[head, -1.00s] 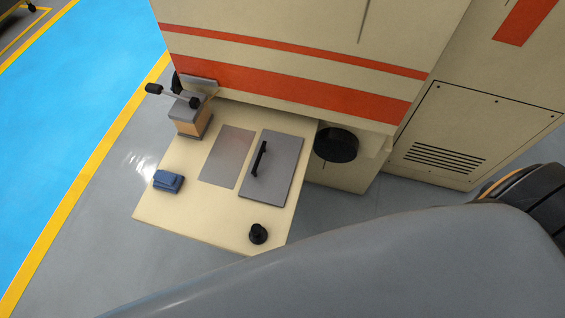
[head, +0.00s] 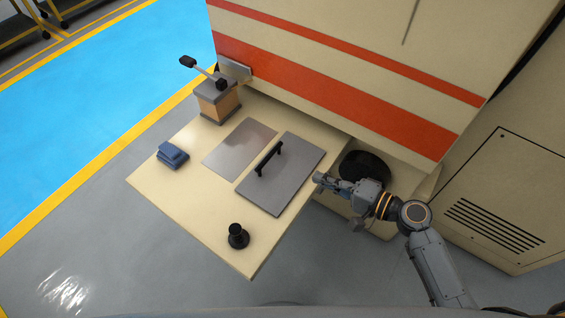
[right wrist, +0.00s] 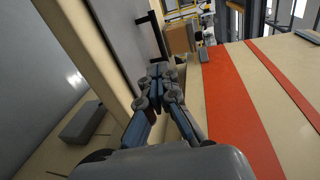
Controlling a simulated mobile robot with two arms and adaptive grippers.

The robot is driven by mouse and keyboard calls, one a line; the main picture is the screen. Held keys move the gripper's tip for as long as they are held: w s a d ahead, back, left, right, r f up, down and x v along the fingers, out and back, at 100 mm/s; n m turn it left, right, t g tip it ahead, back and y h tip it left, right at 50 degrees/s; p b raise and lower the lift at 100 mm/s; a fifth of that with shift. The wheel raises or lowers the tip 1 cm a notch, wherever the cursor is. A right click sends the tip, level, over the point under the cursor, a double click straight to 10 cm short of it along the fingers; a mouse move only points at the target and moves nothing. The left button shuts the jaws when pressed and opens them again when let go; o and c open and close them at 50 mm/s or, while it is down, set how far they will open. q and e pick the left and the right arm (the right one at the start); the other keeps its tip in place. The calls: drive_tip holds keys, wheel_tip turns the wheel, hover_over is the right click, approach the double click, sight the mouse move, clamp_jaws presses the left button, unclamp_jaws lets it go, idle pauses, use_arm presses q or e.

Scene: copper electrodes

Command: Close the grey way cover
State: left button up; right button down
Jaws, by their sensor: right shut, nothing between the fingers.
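The grey way cover (head: 290,185) is a flat plate with a black bar handle (head: 269,159), lying on the cream machine table (head: 190,200). A lighter, bare metal panel (head: 239,148) lies beside it on the left. My right gripper (head: 319,178) is just off the cover's right edge, near the table's right side, shut and empty. In the right wrist view the shut fingers (right wrist: 160,70) point toward the cover (right wrist: 125,35) and its handle (right wrist: 158,35). I cannot tell whether they touch the cover. My left gripper is not in view.
A blue folded cloth (head: 172,155) and a black knob (head: 238,236) are on the table. A lever box (head: 217,100) stands at the back left. The machine body with orange stripes (head: 330,80) rises behind. A black round part (head: 362,168) is behind my right gripper.

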sight(271, 157)
drive_tip(key=p+x, duration=0.1)
drive_tip(key=x, duration=1.1)
drive_tip(key=shift+w+p, duration=0.1)
drive_tip(key=shift+p, duration=0.2)
drive_tip(key=shift+w+a+f, duration=0.2)
drive_tip(key=shift+w+a, duration=0.1)
drive_tip(key=shift+a, duration=0.15)
